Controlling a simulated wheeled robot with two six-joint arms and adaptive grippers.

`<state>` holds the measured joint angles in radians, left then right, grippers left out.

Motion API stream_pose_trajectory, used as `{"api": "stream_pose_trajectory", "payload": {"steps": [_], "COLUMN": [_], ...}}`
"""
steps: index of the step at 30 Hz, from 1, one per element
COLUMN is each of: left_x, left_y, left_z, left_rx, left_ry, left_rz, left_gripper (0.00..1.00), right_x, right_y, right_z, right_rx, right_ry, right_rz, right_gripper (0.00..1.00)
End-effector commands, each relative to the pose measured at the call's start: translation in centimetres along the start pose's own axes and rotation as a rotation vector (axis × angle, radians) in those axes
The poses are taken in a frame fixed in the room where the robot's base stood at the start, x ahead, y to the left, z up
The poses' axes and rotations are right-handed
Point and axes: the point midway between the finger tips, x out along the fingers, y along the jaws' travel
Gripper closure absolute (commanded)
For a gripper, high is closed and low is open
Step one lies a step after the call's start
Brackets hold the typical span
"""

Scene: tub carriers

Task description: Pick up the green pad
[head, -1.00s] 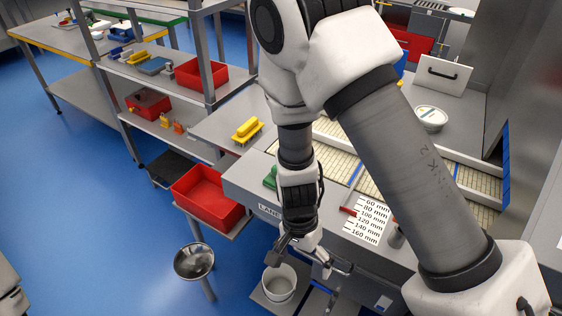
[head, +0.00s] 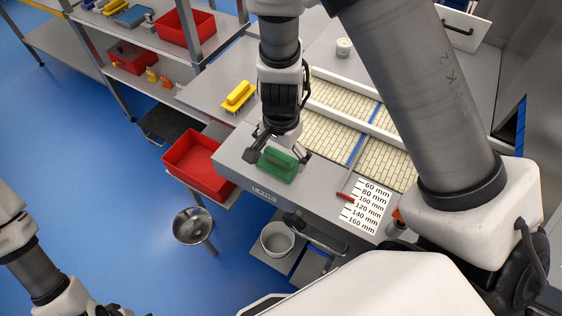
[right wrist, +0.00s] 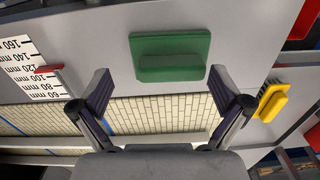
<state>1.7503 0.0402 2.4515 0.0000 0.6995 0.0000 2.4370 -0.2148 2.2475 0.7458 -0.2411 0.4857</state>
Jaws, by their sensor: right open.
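The green pad (head: 279,164), a flat block with a raised grip bar, lies on the grey counter near its front edge. In the right wrist view the green pad (right wrist: 170,46) shows whole, just beyond the fingertips. My right gripper (head: 279,157) is open above the pad, one finger towards each end, with nothing between the fingers. In the right wrist view the right gripper (right wrist: 162,90) has its fingers wide apart, and the pad is not between them. Part of my left arm shows at the lower left; its fingers are out of the picture.
A yellow brush-like block (head: 238,96) lies left of the belt (head: 335,140). A measuring card (head: 366,207) with a red slider lies to the right. A red tub (head: 190,160), metal bowl (head: 192,226) and pale bucket (head: 277,240) stand below the counter.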

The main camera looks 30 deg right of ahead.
Motion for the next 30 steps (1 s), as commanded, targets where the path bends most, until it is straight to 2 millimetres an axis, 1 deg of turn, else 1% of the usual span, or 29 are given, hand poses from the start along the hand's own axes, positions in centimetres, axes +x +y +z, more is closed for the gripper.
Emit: {"api": "stream_pose_trajectory", "payload": {"steps": [1,3,10,11,12,15,25,30], "left_x": [0.7,0.9,0.8,0.8,0.8,0.8,0.7,-0.1], "left_y": [0.0,0.0,0.0,0.0,0.0,0.0,0.0,0.0], "left_z": [0.0,-0.1,-0.1,-0.1,-0.1,-0.1,-0.1,-0.1], "left_rx": [0.000,0.000,0.000,0.000,0.000,0.000,0.000,0.000], "left_ry": [0.001,0.001,0.002,0.002,0.002,0.001,0.002,0.002], "left_rz": [0.000,0.000,0.000,0.000,0.000,0.000,0.000,0.000], "left_gripper": [0.33,0.33,0.33,0.33,0.33,0.33,0.33,0.33], "right_x": [1.3,2.0,2.1,2.0,2.0,2.0,2.0,1.2], "right_y": [0.0,0.0,-0.1,-0.1,-0.1,0.0,-0.1,0.0], "right_z": [0.0,0.0,0.0,0.0,0.0,0.0,0.0,-0.1], "right_rx": [0.001,0.000,0.000,0.000,0.000,-0.001,-0.001,-0.002], "right_ry": [-0.002,-0.001,0.000,0.000,0.000,0.000,0.000,0.000], "right_rz": [0.001,0.000,-0.001,-0.001,-0.001,-0.001,-0.001,-0.001], "right_gripper": [0.00,0.00,0.00,0.11,0.25,0.58,0.58,0.58]}}
